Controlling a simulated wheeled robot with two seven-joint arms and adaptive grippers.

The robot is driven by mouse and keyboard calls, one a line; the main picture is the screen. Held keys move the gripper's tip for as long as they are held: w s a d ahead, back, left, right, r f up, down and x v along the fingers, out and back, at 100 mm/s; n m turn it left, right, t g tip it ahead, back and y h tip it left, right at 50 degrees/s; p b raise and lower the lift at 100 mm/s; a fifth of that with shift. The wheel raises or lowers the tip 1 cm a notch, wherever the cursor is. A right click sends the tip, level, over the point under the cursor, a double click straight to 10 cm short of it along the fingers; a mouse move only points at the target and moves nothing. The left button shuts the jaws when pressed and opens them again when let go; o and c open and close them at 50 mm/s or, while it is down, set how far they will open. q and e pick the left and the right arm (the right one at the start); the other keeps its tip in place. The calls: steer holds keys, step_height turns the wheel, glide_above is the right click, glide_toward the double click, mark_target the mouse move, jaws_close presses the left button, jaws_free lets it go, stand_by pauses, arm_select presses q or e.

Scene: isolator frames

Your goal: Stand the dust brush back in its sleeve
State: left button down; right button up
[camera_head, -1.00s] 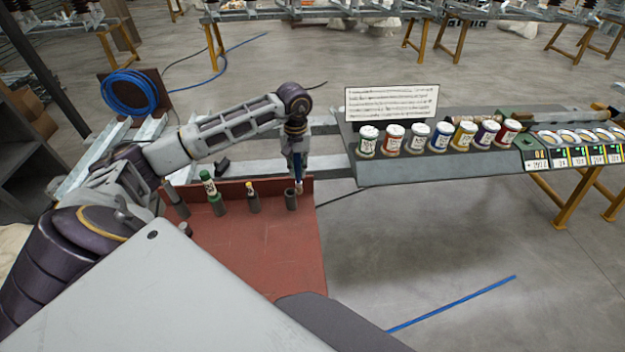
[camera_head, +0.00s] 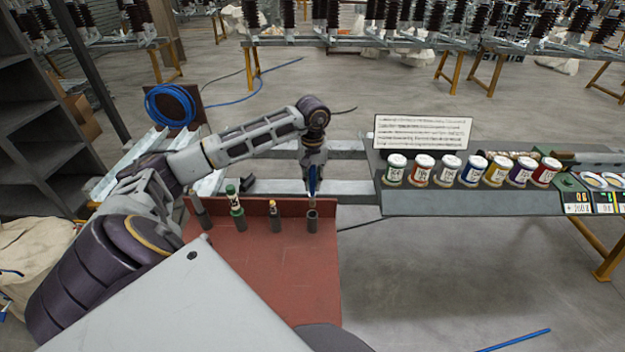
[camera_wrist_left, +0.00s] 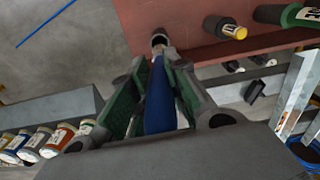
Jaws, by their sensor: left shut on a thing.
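The dust brush (camera_head: 312,186) has a blue handle and hangs upright, tip down, in my left gripper (camera_head: 313,168). The left gripper is shut on the handle; the wrist view shows the blue handle (camera_wrist_left: 158,105) between its green pads. The dark sleeve (camera_head: 312,222) stands at the right end of a row at the back of the red-brown tray (camera_head: 270,265). The brush's lower end is at the sleeve's mouth, which also shows in the wrist view (camera_wrist_left: 159,40). I cannot tell how far inside it is. My right gripper is out of view.
Left of the sleeve stand a yellow-topped holder (camera_head: 275,216), a green-topped bottle (camera_head: 236,206) in a holder and another dark holder (camera_head: 201,213). A grey shelf (camera_head: 470,205) with several paint jars and a sign is at right. The tray's front is clear.

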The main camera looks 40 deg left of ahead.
arm_select(q)
steer(key=shift+f+b, duration=0.4)
steer(key=shift+f, duration=0.5)
steer(key=shift+f+b, duration=0.25)
steer(key=shift+b, duration=0.05)
stand_by(0.3)
steer(key=shift+b, duration=0.4)
stand_by(0.6)
